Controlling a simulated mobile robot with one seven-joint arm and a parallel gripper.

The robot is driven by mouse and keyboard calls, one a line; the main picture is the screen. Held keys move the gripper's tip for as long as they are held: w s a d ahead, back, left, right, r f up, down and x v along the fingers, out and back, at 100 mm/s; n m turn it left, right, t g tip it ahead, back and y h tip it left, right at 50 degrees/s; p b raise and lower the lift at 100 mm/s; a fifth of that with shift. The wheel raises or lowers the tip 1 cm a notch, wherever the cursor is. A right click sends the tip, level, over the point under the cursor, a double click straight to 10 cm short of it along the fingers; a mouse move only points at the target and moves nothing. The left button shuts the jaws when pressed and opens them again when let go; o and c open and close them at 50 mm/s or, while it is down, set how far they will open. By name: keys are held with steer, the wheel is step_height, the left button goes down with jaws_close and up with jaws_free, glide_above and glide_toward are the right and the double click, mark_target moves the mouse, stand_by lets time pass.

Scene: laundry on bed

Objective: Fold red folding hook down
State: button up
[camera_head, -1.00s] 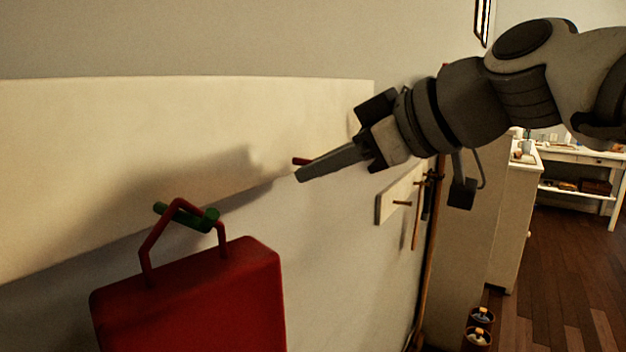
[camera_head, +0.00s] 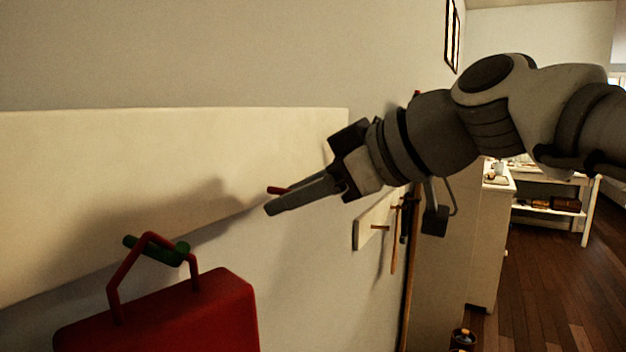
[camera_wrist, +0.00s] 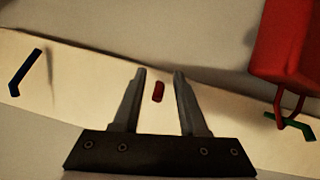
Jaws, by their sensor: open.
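The red folding hook (camera_head: 277,190) sticks out from the pale wall board (camera_head: 90,190), near the board's right end. In the wrist view the red hook (camera_wrist: 158,92) is a short red piece between my two fingers. My gripper (camera_head: 270,208) is open, and its fingertips are close to the hook in the head view. In the wrist view my gripper (camera_wrist: 158,75) has one finger on each side of the hook, with a gap on both sides. I cannot tell how deep the fingers reach around it. Part of the hook is hidden behind my fingers in the head view.
A red bag (camera_head: 170,320) hangs by its handle on a green hook (camera_head: 150,249) to the left. A dark blue hook (camera_wrist: 25,70) is on the board in the wrist view. A smaller board with a peg (camera_head: 375,225) is further right.

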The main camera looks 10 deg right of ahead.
steer(key=p+v, duration=0.4)
steer(key=v, duration=1.3)
steer(key=shift+d, duration=0.1)
step_height(320, 180, down, 28)
steer(key=a+m+g+h, duration=0.2)
steer(key=m+g+h, duration=0.1)
steer(key=m+h, duration=0.7)
step_height(320, 180, up, 17)
steer(key=m+y+p, duration=0.1)
steer(key=p, duration=1.7)
steer(key=shift+s+m, duration=0.3)
steer(key=shift+m, duration=0.1)
